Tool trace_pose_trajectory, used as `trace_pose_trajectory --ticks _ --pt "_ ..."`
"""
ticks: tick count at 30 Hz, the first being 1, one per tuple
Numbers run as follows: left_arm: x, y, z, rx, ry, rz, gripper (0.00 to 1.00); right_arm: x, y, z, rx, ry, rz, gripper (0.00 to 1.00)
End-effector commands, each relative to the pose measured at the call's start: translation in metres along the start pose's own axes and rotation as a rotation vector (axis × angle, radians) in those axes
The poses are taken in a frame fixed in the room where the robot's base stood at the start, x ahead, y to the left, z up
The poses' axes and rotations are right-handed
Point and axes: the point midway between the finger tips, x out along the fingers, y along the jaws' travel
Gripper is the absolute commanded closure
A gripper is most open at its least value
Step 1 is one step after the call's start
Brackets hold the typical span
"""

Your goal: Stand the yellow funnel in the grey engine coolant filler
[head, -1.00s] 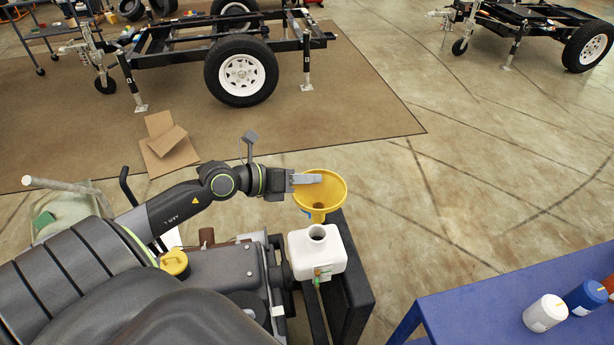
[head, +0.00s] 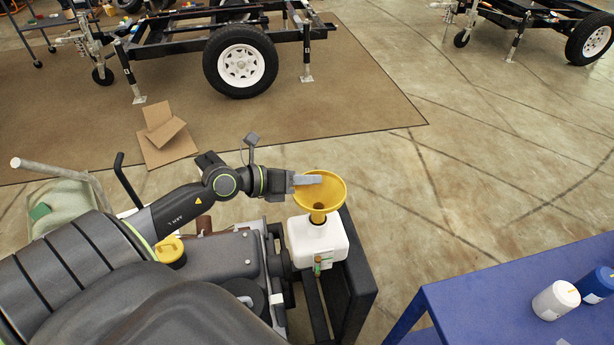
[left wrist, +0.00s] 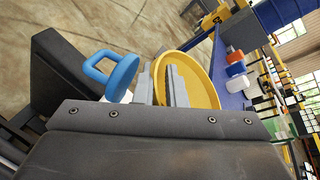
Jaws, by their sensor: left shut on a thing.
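The yellow funnel (head: 335,193) is in my left gripper (head: 308,180), which is shut on its rim from the left. Its wide mouth faces up, and its spout points down at the top of the white coolant tank (head: 318,243) beside the grey engine (head: 222,256). The spout end overlaps the tank's filler neck, which is hidden now. I cannot tell how deep the spout sits. In the left wrist view the funnel's bowl (left wrist: 205,82) shows at the gripper's fingers. My right gripper is not in view.
A yellow cap (head: 170,249) sits on the engine's left. A blue looped part (left wrist: 122,72) shows near the fingers in the left wrist view. A blue table (head: 480,310) with a white bottle (head: 555,300) and a blue bottle (head: 597,285) stands at the lower right.

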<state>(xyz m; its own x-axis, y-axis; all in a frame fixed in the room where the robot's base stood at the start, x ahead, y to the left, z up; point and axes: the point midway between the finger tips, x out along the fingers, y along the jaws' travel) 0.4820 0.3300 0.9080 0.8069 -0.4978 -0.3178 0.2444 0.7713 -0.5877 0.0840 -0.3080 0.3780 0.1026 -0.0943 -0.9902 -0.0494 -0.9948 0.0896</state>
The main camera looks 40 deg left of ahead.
Motion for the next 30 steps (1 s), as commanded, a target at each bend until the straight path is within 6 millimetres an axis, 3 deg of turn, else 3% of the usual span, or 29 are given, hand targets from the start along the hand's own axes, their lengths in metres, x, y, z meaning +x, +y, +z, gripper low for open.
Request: trace_pose_trajectory --ticks 13,29,30 --pt "0.008 0.015 -0.019 -0.001 0.0 0.0 1.0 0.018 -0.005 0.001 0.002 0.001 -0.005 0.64" --pt "0.009 0.018 -0.022 -0.001 0.0 0.0 1.0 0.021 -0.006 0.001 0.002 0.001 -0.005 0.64" --pt "0.009 0.018 -0.022 -0.001 0.0 0.0 0.84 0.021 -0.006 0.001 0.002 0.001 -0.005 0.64"
